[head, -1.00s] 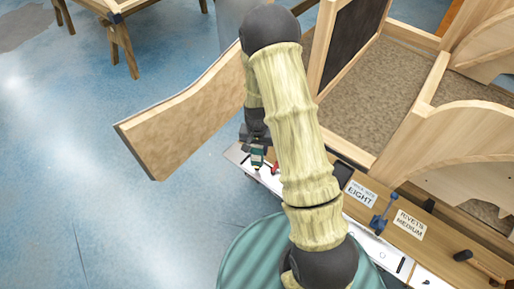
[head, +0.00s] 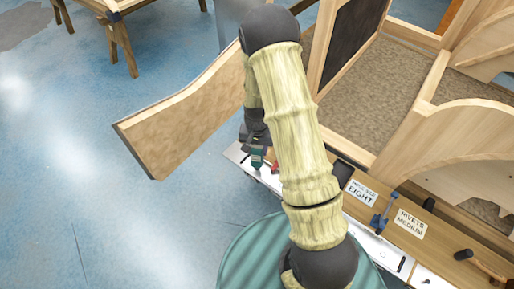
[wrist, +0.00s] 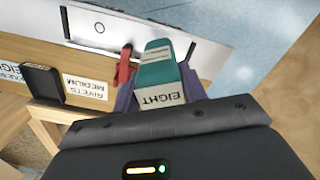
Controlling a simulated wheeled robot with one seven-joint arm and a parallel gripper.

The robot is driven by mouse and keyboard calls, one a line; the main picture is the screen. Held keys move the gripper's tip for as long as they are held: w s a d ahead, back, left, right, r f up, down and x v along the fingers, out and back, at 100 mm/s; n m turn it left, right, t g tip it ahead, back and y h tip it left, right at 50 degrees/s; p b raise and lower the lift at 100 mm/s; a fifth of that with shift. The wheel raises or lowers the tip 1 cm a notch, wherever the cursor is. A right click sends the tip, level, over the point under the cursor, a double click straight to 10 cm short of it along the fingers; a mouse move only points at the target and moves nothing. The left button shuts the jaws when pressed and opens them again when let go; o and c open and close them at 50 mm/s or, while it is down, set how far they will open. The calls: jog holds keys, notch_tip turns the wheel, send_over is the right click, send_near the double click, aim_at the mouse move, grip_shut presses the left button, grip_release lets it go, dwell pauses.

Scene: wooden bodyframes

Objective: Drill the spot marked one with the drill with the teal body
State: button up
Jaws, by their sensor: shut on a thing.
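The drill with the teal body (head: 257,160) is at the far end of my arm in the head view, over the white strip's left end. In the wrist view its teal body (wrist: 157,65) sits between the purple-grey fingers of my gripper (wrist: 158,95). My gripper is shut on it. A pale face of the held drill reads "EIGHT" upside down. The drill's bit is not clearly visible. I cannot make out a spot marked one in either view.
A red tool (wrist: 123,66) lies right beside the drill. Wooden frames (head: 400,90) stand behind. A curved wooden panel (head: 190,120) is at left. Floor is open at left.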

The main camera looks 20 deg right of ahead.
jog(key=shift+f, duration=0.35)
dwell(0.4)
jog(key=shift+r+p, duration=1.15)
jog(key=shift+r, duration=0.7)
dwell(0.3)
jog(key=shift+r+p, duration=1.85)
jog(key=shift+r, duration=0.65)
